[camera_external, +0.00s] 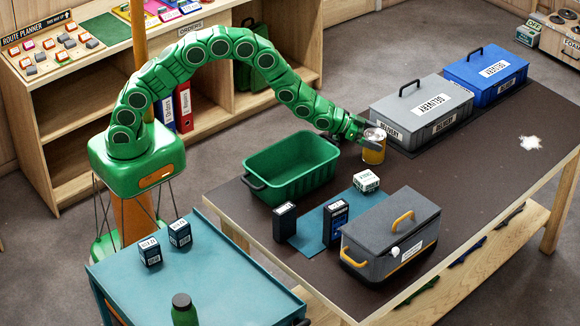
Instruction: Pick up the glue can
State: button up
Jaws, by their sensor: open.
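A small yellow can with a pale top (374,151), which I take to be the glue can, stands upright on the dark table top beside the right end of the green bin. My gripper (371,138), at the end of the green arm, is open at the can's upper part. Its fingers overlap the can in this view. I cannot tell whether they touch it or sit on both sides of it.
The green bin (288,178) is left of the can, and a grey delivery box (421,118) is close behind right. A white-labelled box (366,182) lies in front. Dark boxes stand on a blue mat (309,229) by a grey toolbox (391,262). The table's right side is mostly clear.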

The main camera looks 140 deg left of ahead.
jog(key=shift+c, duration=0.5)
jog(key=c, duration=1.1)
jog(key=shift+r, duration=0.1)
jog(key=shift+r, duration=0.5)
notch_tip(320, 180, up, 2)
jog(key=shift+r, duration=0.25)
jog(key=shift+w+r+v, duration=0.35)
jog(key=shift+r+v, duration=0.15)
jog(key=shift+v, duration=2.25)
jog(key=shift+w+r+v, duration=0.3)
jog(key=shift+r+v, duration=0.2)
jog(key=shift+v, duration=2.2)
jog(key=shift+w+r+v, duration=0.35)
jog(key=shift+r+v, duration=0.2)
jog(key=shift+v, duration=2.2)
